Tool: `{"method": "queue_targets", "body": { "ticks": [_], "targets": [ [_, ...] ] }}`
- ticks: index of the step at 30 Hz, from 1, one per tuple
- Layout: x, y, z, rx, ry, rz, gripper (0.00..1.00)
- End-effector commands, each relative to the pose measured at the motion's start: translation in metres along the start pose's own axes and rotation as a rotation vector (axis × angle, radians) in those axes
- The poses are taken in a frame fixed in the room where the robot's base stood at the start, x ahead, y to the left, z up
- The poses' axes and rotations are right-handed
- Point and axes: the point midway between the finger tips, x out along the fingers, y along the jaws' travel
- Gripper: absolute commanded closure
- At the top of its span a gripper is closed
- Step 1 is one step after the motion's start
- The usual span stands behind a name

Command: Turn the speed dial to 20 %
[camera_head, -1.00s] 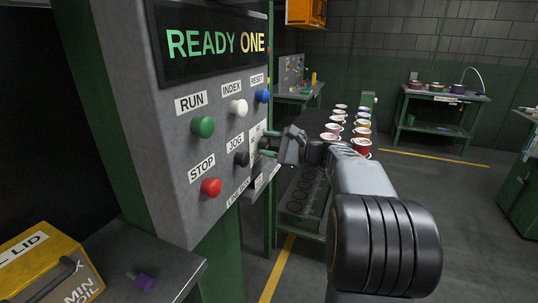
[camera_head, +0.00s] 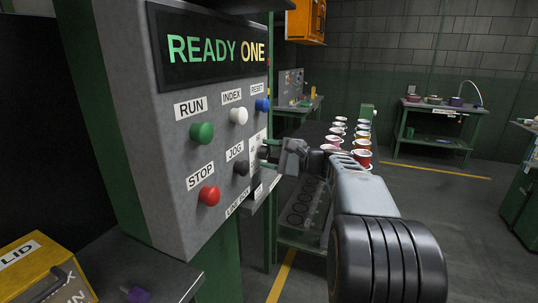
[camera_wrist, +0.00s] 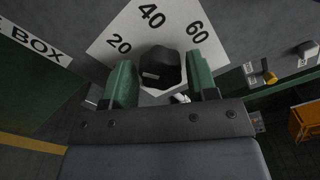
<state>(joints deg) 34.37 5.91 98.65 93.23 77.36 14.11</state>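The speed dial (camera_wrist: 163,68) is a dark, faceted knob on a white scale plate (camera_wrist: 122,24) marked 20, 40 and 60 in the wrist view. My gripper (camera_wrist: 161,82) has its two green fingers apart, one on each side of the dial. The dial nearly fills the space between them; I cannot tell whether both fingers press on it. A small light mark shows on the dial's face, but I cannot read its setting from it. In the head view my gripper (camera_head: 268,152) reaches the panel's right part from the right and hides the dial.
The grey control panel (camera_head: 165,205) carries a READY ONE display, a green RUN button (camera_head: 202,132), a red STOP button (camera_head: 208,196), and white, blue and black buttons close to my gripper. Several cups (camera_head: 333,145) stand behind my arm. A yellow box (camera_head: 35,275) sits at lower left.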

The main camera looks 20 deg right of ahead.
Motion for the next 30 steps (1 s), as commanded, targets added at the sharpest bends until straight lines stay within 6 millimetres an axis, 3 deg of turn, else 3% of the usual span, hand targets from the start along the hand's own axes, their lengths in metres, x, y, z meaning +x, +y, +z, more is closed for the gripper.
{"method": "queue_targets", "body": {
  "ticks": [4, 14, 30],
  "targets": [
    [0.0, 0.0, 0.0, 0.001, 0.0, -0.001, 0.33],
    [-0.005, -0.001, 0.0, 0.001, 0.001, -0.002, 0.32],
    [-0.105, -0.001, 0.0, 0.002, 0.004, -0.003, 0.32]
  ]
}}
